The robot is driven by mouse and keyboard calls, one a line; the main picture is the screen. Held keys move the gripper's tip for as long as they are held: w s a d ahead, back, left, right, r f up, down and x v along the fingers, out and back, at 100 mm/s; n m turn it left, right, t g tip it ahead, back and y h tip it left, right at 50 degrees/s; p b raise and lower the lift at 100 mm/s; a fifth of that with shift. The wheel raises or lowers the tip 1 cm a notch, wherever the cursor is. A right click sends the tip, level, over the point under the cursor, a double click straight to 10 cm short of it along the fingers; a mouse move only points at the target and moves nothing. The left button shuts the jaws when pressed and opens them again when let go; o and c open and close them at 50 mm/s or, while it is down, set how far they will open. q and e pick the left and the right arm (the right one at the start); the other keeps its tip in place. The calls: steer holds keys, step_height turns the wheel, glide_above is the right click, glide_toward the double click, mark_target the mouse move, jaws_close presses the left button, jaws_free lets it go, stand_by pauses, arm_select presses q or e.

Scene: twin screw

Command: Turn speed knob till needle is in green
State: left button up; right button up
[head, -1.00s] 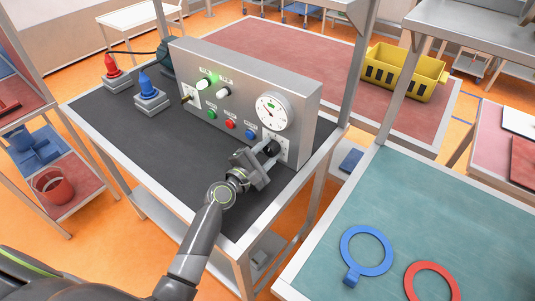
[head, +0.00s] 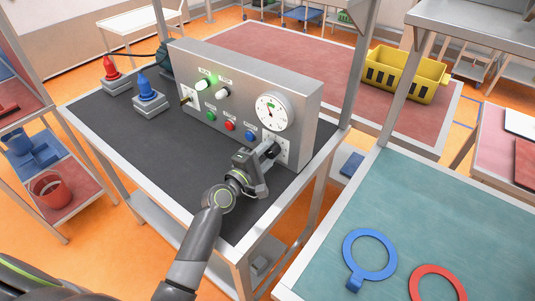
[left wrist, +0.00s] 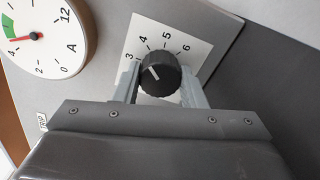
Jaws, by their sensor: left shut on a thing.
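The black speed knob (left wrist: 160,75) sits on a white numbered plate (left wrist: 200,48) on the grey panel. Its white line points up-left, between 3 and 4. My left gripper (left wrist: 159,88) is shut on the knob, one finger on each side. In the head view, my left gripper (head: 268,151) reaches the panel's lower right and mostly hides the knob. The round white gauge (left wrist: 62,48) is above left in the wrist view; its red needle points near 4, close to the lower end of the green arc. The gauge also shows in the head view (head: 272,111).
The panel (head: 300,95) carries green, red and blue buttons (head: 230,126) and two upper switches. Red and blue plugs (head: 147,90) stand at the table's left. The dark tabletop (head: 160,150) before the panel is clear. A teal table (head: 430,215) holds two rings.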

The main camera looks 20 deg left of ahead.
arm_select(q)
steer(key=o, duration=1)
steer(key=b+v, duration=0.2)
steer(key=v, duration=1.4)
steer(key=shift+s+f+b, duration=0.1)
steer(key=shift+s+b, duration=0.05)
steer(key=shift+b, duration=0.15)
steer(key=shift+s+a, duration=0.25)
steer(key=shift+s, duration=0.3)
